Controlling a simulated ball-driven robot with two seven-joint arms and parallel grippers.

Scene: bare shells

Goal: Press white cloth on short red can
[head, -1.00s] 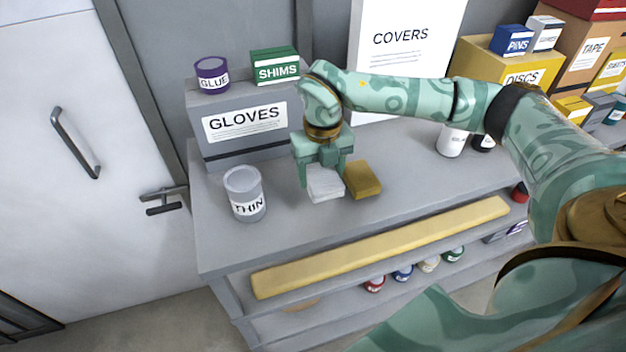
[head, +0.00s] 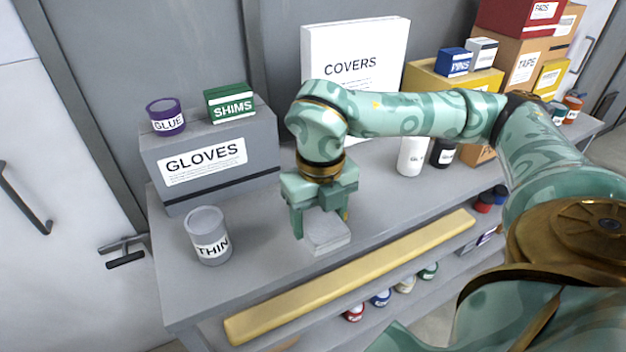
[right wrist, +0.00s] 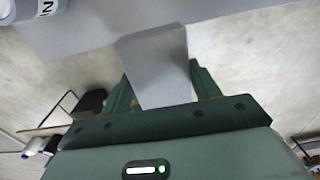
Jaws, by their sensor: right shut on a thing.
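The white cloth (head: 328,235), a pale folded block, is in my right gripper (head: 320,215), near the front edge of the shelf unit's top. It also shows between the fingers in the right wrist view (right wrist: 155,60). The right gripper is shut on it; I cannot tell whether the cloth touches the top. Red cans show lower down: one at the front left (head: 355,312) and one at the right (head: 483,202). I cannot tell which is the short one. My left gripper is out of view.
A grey THIN can (head: 208,236) stands left of the gripper. A GLOVES box (head: 215,170) and a white COVERS box (head: 355,50) stand behind. A long yellow bar (head: 350,277) lies along the front below the top. White and black bottles (head: 412,155) stand to the right.

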